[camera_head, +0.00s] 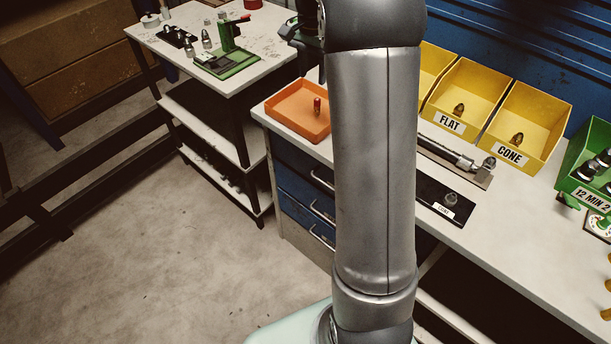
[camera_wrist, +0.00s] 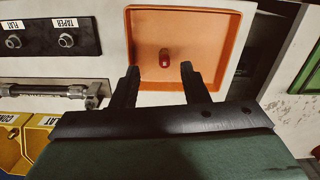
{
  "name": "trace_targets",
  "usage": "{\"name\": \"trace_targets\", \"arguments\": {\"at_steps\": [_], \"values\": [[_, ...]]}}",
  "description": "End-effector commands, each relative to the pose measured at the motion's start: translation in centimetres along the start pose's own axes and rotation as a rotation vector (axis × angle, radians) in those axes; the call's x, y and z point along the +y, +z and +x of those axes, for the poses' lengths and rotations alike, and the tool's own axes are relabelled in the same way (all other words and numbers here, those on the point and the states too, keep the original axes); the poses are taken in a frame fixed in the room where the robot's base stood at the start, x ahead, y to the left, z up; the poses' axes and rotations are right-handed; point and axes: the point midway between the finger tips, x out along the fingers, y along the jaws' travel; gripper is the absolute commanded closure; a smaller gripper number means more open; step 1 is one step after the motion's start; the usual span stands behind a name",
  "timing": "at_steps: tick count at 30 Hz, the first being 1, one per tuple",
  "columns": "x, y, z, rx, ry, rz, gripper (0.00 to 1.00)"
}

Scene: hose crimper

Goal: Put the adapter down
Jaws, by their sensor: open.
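A small red-topped adapter (camera_wrist: 164,58) is in the orange tray (camera_wrist: 233,20), seen from above in the wrist view. In the head view the adapter (camera_head: 317,106) stands upright in the same tray (camera_head: 288,122), at the left end of the workbench. My gripper (camera_wrist: 160,69) is open, with its two black fingers apart over the near part of the tray. The adapter appears just beyond the fingertips, between their lines, with no finger seen touching it.
Yellow bins labelled FLAT (camera_head: 450,124) and CONE (camera_head: 510,155) stand at the back of the bench. A hose (camera_head: 447,150) lies in front of them, beside a black plate (camera_wrist: 45,52) with fittings labelled FLAT and TAPER. A green bin (camera_head: 591,188) is at the right.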

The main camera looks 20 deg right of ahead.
Motion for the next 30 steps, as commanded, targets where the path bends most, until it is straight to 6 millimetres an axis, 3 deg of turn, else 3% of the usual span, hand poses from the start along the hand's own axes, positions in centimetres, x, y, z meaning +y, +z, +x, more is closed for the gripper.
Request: {"name": "trace_targets", "arguments": {"at_steps": [4, 9, 13, 15, 19, 30], "values": [[2.9, 9.4, -1.1, 0.005, -0.018, -0.282, 0.59], [9.0, 20.3, 0.8, 0.016, -0.028, -0.651, 0.59], [13.8, 26.0, 3.3, 0.025, -0.027, -0.873, 0.59], [15.7, 27.9, 4.5, 0.030, -0.026, -0.955, 0.59], [17.6, 29.7, 5.8, 0.032, -0.024, -1.038, 0.59], [17.9, 29.9, 6.1, 0.031, -0.022, -1.051, 0.59]]}}
